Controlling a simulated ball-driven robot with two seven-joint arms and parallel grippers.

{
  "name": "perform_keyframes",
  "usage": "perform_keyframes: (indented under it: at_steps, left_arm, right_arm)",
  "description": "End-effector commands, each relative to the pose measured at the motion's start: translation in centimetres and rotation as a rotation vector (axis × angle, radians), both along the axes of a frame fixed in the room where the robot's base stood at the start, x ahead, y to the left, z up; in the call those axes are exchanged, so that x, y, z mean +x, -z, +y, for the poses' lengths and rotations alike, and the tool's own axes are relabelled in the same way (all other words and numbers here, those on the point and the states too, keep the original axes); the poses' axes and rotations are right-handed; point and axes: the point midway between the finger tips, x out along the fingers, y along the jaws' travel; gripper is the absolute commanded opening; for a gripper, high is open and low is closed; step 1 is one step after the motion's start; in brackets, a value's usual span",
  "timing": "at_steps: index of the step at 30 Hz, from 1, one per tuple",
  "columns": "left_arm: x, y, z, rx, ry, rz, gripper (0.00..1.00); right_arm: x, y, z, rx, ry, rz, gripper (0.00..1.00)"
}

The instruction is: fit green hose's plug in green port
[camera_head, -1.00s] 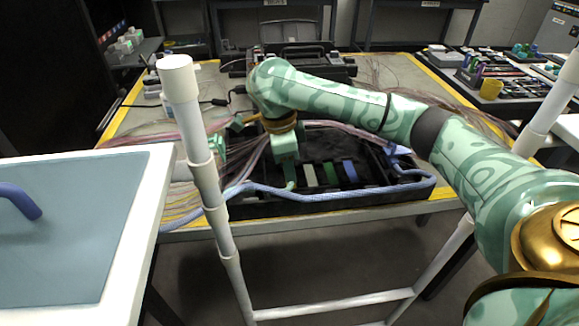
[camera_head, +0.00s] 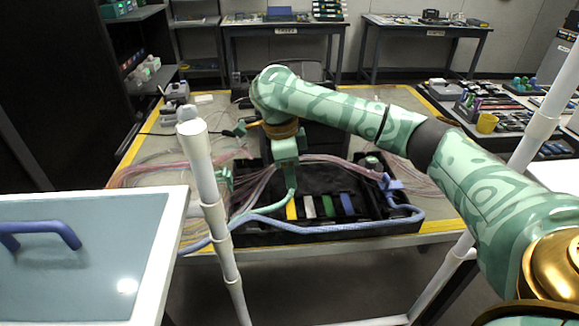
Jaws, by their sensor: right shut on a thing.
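My right gripper (camera_head: 287,167) is pale green and points down over the left part of the black tray (camera_head: 385,224). It is shut on the upper end of the green hose (camera_head: 266,209). The plug itself is hidden between the fingers. The hose hangs below the gripper and bends left along the tray. The green port (camera_head: 328,206) is a green strip in the tray, to the right of the gripper, between a white port (camera_head: 310,207) and a blue port (camera_head: 347,204). The gripper and hose are apart from it. My left gripper is out of view.
A yellow port (camera_head: 291,209) lies just below the gripper. A blue hose (camera_head: 330,228) runs along the tray's front and loops up at the right. Thin cable bundles (camera_head: 150,174) spread left. A white post (camera_head: 212,205) stands in front.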

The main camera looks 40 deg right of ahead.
Motion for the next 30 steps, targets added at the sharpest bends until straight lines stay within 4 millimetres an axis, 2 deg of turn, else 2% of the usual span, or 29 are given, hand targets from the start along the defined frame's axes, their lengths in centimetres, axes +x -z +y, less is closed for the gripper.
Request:
perform_keyframes:
  at_steps: [1,6,17,30]
  left_arm:
    - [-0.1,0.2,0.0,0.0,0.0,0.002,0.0]
    - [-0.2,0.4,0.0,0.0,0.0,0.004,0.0]
    - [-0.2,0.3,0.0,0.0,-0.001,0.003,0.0]
    - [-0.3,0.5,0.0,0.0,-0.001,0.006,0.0]
  right_arm:
    - [0.0,0.8,0.0,0.0,-0.001,0.004,0.23]
    - [0.0,2.2,0.0,-0.001,-0.001,0.002,0.23]
    - [0.1,2.4,0.1,0.0,0.0,0.0,0.23]
    - [4.1,2.4,2.8,0.0,-0.001,0.0,0.23]
